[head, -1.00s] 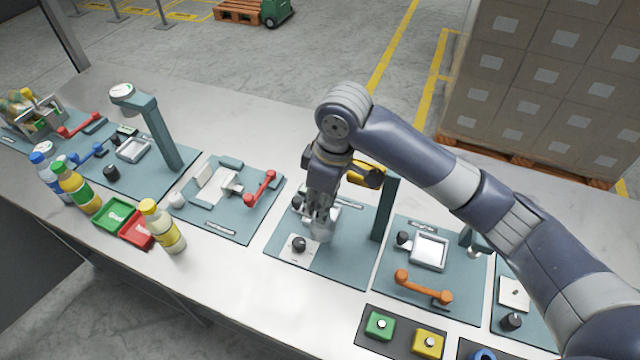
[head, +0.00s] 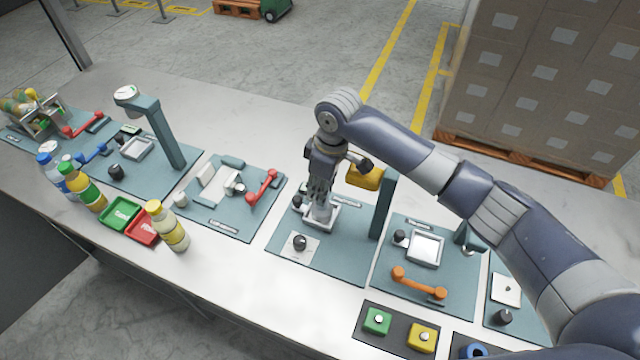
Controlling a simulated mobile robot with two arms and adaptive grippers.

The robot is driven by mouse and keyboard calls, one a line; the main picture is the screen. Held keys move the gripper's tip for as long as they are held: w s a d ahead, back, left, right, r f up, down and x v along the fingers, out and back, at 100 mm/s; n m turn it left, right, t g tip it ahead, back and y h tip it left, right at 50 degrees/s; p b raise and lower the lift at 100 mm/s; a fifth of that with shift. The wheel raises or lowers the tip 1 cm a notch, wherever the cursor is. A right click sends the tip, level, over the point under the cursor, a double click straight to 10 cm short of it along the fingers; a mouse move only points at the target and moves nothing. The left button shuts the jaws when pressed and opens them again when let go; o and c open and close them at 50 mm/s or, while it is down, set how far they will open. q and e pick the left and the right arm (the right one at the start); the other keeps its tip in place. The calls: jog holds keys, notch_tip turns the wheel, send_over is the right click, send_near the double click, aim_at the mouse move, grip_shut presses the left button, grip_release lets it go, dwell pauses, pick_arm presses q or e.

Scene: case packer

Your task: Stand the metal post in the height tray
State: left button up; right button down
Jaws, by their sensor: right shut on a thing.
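My right gripper (head: 320,197) comes down from above, shut on the metal post (head: 321,211), a short grey cylinder that is mostly hidden by the fingers. The post looks upright. Its lower end is at the white-rimmed height tray (head: 334,221), inside the rim as seen from here; I cannot tell whether it touches the floor of the tray. The tray sits on a teal mat beside a teal column (head: 383,205) with a yellow head (head: 364,177). My left gripper is not in view.
A white plate with a black knob (head: 300,243) lies in front of the tray. A second tray (head: 425,248) and an orange handle (head: 419,284) are to the right. Bottles (head: 168,226) and green and red trays (head: 121,212) stand at the left.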

jog(key=c, duration=1.3)
grip_release()
jog(key=shift+f, duration=0.1)
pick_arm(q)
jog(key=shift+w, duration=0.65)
pick_arm(e)
jog(key=r, duration=0.3)
jog(key=d+r+b, duration=0.1)
jog(key=r, duration=0.3)
jog(key=r+b, duration=0.1)
jog(key=r, duration=0.3)
jog(key=shift+s+d, duration=0.2)
jog(key=shift+s, duration=0.1)
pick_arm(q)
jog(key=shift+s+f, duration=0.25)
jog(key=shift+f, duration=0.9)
pick_arm(e)
jog(key=shift+s+d+r, duration=0.1)
jog(key=shift+r, duration=0.5)
